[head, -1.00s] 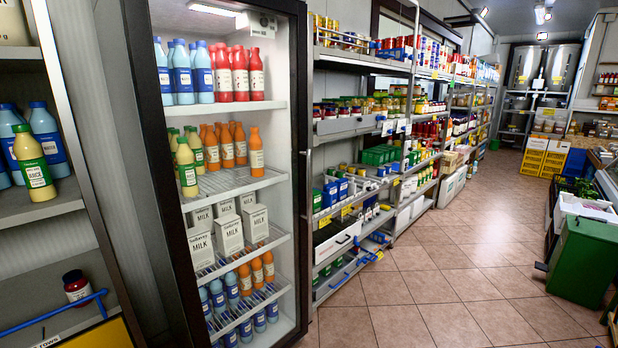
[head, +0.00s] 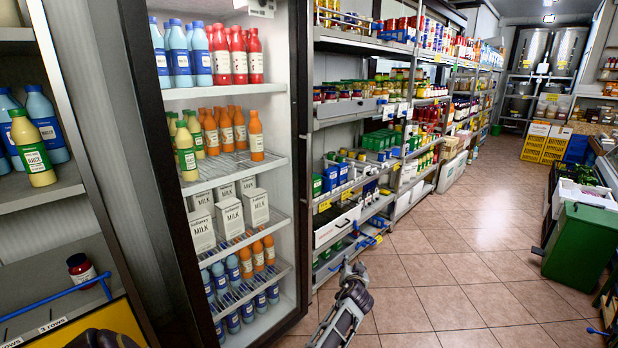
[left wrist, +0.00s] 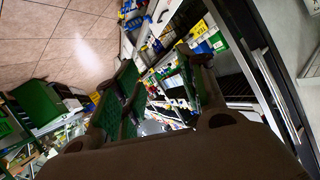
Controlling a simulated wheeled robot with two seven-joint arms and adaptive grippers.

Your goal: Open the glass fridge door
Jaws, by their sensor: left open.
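The glass fridge (head: 150,150) stands left of centre in the head view, with a dark frame and shelves of bottles and milk cartons behind clear glass. Its door looks shut. My left gripper (head: 351,272) is low in the head view, right of the fridge's edge and apart from the handle. In the left wrist view its fingers (left wrist: 160,75) are spread and nothing is between them. A long grey bar beside a dark edge (left wrist: 275,95) lies right of the fingers. My right gripper is not in view.
Stocked shelves (head: 345,125) run back just right of the fridge, behind my left gripper. An open shelf unit (head: 60,195) stands left of the fridge. A green bin (head: 582,245) stands at the right. The tiled floor (head: 450,290) between is clear.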

